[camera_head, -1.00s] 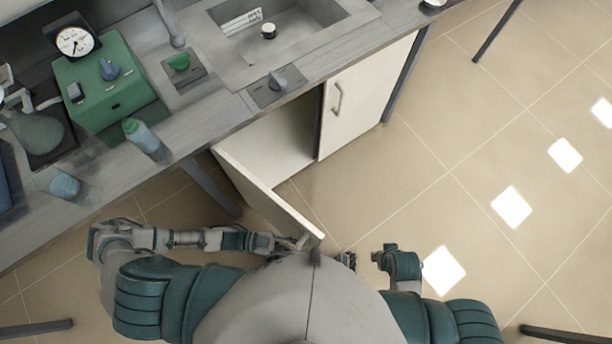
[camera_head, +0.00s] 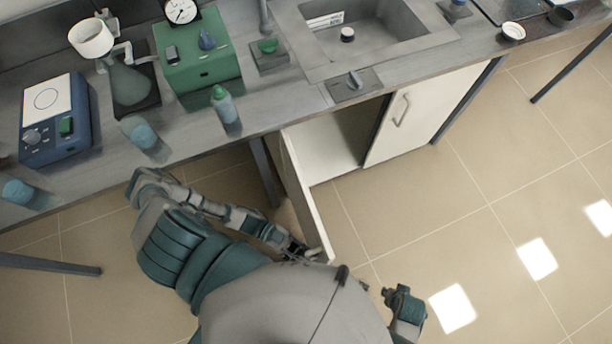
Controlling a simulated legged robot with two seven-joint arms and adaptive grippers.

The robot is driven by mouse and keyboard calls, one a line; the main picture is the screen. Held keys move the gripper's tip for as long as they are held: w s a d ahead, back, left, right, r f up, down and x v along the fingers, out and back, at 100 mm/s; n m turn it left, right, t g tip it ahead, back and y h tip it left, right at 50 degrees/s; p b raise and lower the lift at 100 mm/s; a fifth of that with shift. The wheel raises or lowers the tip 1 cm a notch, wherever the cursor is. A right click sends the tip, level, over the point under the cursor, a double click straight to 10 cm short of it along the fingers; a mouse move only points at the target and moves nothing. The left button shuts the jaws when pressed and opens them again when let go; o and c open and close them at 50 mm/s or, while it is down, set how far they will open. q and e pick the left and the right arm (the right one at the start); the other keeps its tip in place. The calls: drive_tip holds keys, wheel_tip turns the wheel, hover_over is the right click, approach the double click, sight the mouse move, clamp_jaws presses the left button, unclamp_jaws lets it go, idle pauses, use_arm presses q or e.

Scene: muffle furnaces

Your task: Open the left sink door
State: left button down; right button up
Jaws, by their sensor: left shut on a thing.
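The left sink door (camera_head: 303,196) is a pale panel swung wide open below the counter, seen nearly edge-on. The cabinet interior (camera_head: 326,146) shows behind it. My left gripper (camera_head: 310,252) is at the free edge of the door, shut on it, most likely at its handle; my own arm and body partly hide the contact. The right sink door (camera_head: 414,114) is closed, with a metal handle (camera_head: 401,110). My right forearm shows at the lower right; its gripper fingers cannot be made out.
The counter carries a sink (camera_head: 365,40), a green device (camera_head: 197,55), a blue device (camera_head: 56,118) and several bottles. A table leg (camera_head: 265,172) stands left of the open door. The tiled floor (camera_head: 480,220) to the right is clear.

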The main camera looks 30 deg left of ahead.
use_arm(q)
drive_tip(key=shift+s+f, duration=0.25)
drive_tip(key=shift+s, duration=0.1)
drive_tip(key=c, duration=1.1)
unclamp_jaws()
drive_tip(key=shift+r, duration=0.1)
drive_tip(key=shift+w, duration=0.1)
drive_tip(key=shift+a+r, duration=0.1)
drive_tip(key=a, duration=1.2)
drive_tip(key=shift+s, duration=0.2)
